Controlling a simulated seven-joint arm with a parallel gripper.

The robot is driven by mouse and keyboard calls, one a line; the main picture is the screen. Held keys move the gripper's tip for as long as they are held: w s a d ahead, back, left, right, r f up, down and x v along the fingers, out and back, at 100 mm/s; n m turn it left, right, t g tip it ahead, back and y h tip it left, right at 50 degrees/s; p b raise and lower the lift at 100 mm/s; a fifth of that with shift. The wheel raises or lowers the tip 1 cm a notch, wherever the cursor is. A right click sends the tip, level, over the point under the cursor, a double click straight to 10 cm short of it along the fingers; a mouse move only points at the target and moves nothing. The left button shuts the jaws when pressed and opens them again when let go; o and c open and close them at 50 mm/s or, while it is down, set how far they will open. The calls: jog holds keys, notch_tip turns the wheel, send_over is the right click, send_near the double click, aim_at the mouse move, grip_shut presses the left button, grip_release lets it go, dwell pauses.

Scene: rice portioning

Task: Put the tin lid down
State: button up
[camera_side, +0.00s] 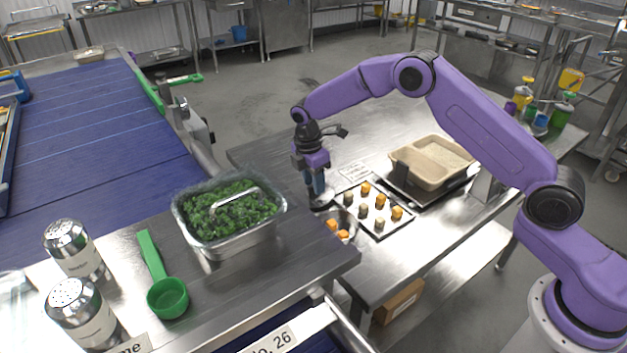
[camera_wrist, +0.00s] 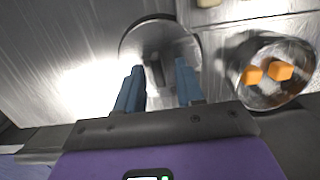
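The tin lid (camera_wrist: 160,42) is a round, shiny metal disc, seen just beyond my fingertips in the wrist view. It appears to lie flat on the steel table. A dark upright handle (camera_wrist: 157,73) stands near its middle. My gripper (camera_wrist: 160,75) has two blue fingers spread apart, with the handle between them and visible gaps on both sides. In the side view my gripper (camera_side: 317,197) points down close over the table, and the lid (camera_side: 323,206) is mostly hidden by the fingers.
A metal bowl (camera_wrist: 243,88) with orange cubes stands right of the lid. A tray (camera_side: 366,228) of several orange and pale cubes and a beige container (camera_side: 415,180) lie farther right. A pan of greens (camera_side: 228,240) stands left. Bare table lies behind my gripper.

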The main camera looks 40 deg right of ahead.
aim_at(309, 188)
notch_tip(309, 188, up, 12)
jog(key=a, duration=0.1)
jog(key=shift+a+r, duration=0.25)
jog(key=s+a+r+m+y, duration=0.1)
jog(key=s+a+r, duration=0.15)
jog(key=s, duration=0.75)
jog(key=s+a+r+m, duration=0.1)
jog(key=s+r, duration=0.2)
jog(key=s, duration=0.6)
jog(key=s+d+f+m, duration=0.1)
jog(key=s+d, duration=0.4)
jog(key=s, duration=0.7)
jog(key=s+d+f+m, duration=0.2)
jog(key=s+d, duration=0.3)
jog(key=s, duration=0.7)
jog(key=shift+y, duration=0.4)
